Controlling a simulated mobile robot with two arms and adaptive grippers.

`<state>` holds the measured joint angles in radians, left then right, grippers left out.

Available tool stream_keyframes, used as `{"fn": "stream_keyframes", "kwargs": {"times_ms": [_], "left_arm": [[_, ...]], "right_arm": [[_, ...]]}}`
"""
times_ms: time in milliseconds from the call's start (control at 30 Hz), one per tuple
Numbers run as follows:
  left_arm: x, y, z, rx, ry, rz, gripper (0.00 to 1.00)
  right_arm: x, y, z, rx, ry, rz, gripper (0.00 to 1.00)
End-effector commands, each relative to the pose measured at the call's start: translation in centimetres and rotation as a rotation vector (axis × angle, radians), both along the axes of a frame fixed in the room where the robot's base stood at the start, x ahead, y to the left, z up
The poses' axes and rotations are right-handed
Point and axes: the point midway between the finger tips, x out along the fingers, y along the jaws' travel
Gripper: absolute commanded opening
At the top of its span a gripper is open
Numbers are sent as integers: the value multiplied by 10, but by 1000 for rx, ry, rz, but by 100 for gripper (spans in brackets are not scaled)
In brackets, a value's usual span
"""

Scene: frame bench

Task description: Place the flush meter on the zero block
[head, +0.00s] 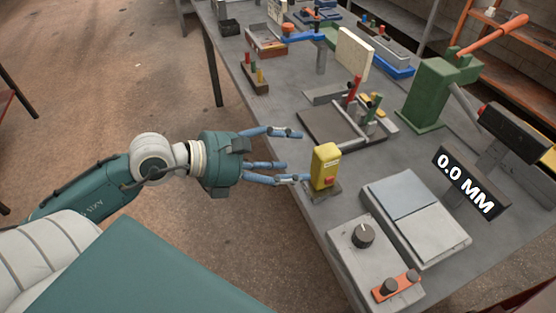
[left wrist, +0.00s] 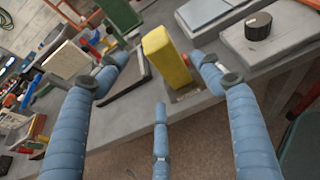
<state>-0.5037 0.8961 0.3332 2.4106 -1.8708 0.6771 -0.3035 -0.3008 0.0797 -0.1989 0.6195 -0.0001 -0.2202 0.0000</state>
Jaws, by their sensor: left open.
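The flush meter looks to be the yellow upright block (head: 326,160) with a red button low on its face. It stands on a small grey plate (head: 331,191) near the table's left edge. In the left wrist view the yellow block (left wrist: 165,55) rises just beyond my fingertips, between the two outer ones. My left gripper (head: 295,157) is open and empty, its fingers pointing at the block from the left. I cannot tell for sure which grey piece is the zero block. A low grey block with two pale plates (head: 434,234) lies right of the meter. My right gripper is not in view.
A control box with a black knob (head: 362,235) stands at the near table edge. A "0.0 MM" sign (head: 466,181) stands at the right. A green press (head: 428,98) and a frame fixture (head: 325,130) with red and green clamps stand behind.

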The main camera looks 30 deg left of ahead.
Motion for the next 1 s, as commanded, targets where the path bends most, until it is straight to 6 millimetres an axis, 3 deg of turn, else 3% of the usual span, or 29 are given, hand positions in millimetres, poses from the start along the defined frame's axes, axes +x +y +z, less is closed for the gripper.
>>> {"fn": "stream_keyframes", "kwargs": {"times_ms": [367, 600, 700, 767, 867, 967, 1000], "left_arm": [[-19, 16, 10, -1, 1, 0, 67], [-19, 17, 10, -10, 4, 6, 67], [-8, 30, 0, -108, 47, 62, 67], [4, 47, -14, -241, 102, 139, 67], [29, 93, -59, -577, 232, 341, 67], [43, 149, -138, -974, 379, 618, 67], [42, 167, -175, -1113, 431, 728, 67]], "right_arm": [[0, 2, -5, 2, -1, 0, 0], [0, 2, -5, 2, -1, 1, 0], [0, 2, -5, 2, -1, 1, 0], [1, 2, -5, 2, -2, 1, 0], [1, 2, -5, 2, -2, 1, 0], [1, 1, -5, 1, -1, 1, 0], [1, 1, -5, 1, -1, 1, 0]]}}
